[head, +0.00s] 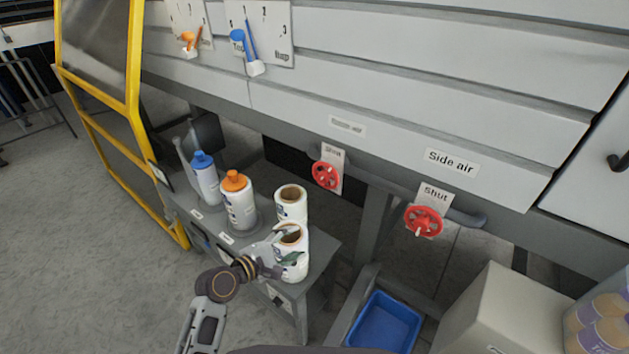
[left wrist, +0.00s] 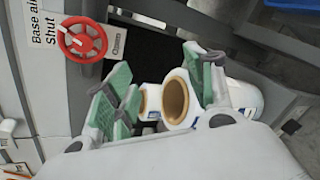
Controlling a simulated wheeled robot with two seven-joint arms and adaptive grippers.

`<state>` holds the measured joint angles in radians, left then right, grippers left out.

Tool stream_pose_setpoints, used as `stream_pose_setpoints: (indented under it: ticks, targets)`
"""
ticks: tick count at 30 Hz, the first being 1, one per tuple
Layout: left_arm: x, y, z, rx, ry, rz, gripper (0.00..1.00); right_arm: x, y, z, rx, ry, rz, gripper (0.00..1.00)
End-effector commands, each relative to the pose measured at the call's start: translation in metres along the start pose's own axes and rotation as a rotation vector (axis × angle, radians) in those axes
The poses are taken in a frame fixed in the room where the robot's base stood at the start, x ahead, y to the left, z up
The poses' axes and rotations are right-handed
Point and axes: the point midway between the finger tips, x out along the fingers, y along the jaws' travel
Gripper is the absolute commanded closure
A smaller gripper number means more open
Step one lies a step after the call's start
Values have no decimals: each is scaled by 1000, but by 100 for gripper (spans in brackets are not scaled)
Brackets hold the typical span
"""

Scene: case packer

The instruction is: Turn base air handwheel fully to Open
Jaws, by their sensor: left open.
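The base air handwheel (head: 326,175) is red and round, on the machine's lower rail beside a plate that reads Shut. In the left wrist view the handwheel (left wrist: 82,39) is at upper left, with its Base air Shut plate (left wrist: 48,32) beside it and a smaller, blurred tag on its other side. My left gripper (head: 288,245) is open, below and left of the handwheel and apart from it, by the label rolls. In the left wrist view its green-padded fingers (left wrist: 163,88) stand apart, with rolls showing between and beyond them. My right gripper is out of view.
A similar Side air handwheel (head: 424,221) is to the right. Two white rolls (head: 291,204), an orange-capped bottle (head: 238,200) and a blue-capped bottle (head: 205,180) stand on a grey cart. A blue bin (head: 383,323) and a pale box (head: 497,310) are lower right.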

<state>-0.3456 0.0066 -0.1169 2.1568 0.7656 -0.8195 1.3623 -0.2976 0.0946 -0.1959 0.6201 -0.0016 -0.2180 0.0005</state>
Motion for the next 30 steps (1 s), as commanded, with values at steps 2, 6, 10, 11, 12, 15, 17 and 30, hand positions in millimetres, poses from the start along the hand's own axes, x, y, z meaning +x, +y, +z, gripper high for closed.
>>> stream_pose_setpoints:
  ticks: [2, 6, 10, 11, 12, 15, 17, 30]
  targets:
    - [0, 9, 5, -56, -17, 27, 46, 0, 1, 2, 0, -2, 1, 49]
    - [2, 28, 13, -193, -59, 84, 46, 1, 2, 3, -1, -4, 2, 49]
    - [2, 50, 23, -363, -117, 148, 46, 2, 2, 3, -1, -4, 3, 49]
    - [2, 56, 25, -404, -131, 163, 46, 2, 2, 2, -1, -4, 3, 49]
    - [1, 62, 27, -458, -151, 180, 46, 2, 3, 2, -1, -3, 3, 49]
    - [0, 77, 32, -572, -195, 214, 46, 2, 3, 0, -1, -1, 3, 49]
    - [-1, 83, 34, -623, -215, 230, 46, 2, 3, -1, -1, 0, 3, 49]
    - [-2, 93, 37, -700, -248, 250, 46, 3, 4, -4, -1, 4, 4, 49]
